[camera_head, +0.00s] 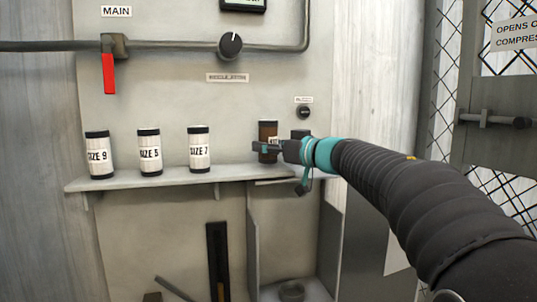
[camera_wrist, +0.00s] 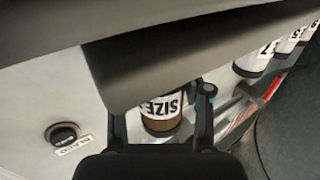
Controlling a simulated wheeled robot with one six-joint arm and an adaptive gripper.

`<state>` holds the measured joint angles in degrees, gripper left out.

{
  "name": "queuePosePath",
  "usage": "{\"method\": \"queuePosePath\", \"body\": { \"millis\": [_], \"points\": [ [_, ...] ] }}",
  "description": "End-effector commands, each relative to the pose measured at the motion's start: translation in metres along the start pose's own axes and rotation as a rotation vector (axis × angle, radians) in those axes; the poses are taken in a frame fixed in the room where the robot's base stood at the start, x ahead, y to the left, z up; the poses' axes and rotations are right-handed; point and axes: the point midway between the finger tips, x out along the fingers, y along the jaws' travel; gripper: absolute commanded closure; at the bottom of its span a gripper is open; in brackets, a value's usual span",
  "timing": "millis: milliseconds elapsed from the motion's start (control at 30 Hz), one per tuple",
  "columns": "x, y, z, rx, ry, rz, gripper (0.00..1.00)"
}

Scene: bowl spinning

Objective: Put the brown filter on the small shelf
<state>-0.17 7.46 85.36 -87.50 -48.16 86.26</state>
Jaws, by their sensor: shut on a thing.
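The brown filter (camera_head: 268,132) is a small upright cylinder with a white SIZE label, at the right part of the small shelf (camera_head: 190,174) in the head view. My gripper (camera_head: 275,149) reaches it from the right and is shut on it. In the wrist view the brown filter (camera_wrist: 161,124) sits between the two fingers of my gripper (camera_wrist: 162,108), its label upside down. The fingers hide part of it. I cannot tell whether its base touches the shelf.
White filters labelled SIZE 9 (camera_head: 98,156), SIZE 5 (camera_head: 149,154) and SIZE 7 (camera_head: 199,150) stand left on the shelf. A black knob (camera_head: 304,112) is on the wall above my gripper. A red lever (camera_head: 109,74) hangs at upper left. The shelf is free between SIZE 7 and the brown filter.

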Motion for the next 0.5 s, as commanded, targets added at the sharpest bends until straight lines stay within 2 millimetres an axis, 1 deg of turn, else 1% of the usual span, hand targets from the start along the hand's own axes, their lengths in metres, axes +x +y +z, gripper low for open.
{"method": "queuePosePath", "body": {
  "millis": [33, 67, 300, 433, 467, 500],
  "points": [
    [-0.0004, -0.0002, 0.008, 0.0, 0.0, 0.0, 0.89],
    [-0.0004, -0.0002, 0.0093, 0.0, 0.0, 0.0, 0.89],
    [-0.0005, -0.0002, 0.0083, -0.001, 0.001, 0.0, 0.89],
    [-0.0005, -0.0001, 0.011, -0.001, 0.0, 0.0, 0.89],
    [-0.0005, -0.0001, 0.0112, -0.001, 0.0, 0.0, 0.46],
    [-0.0004, -0.0001, 0.0111, -0.001, 0.0, 0.0, 0.36]
  ]
}}
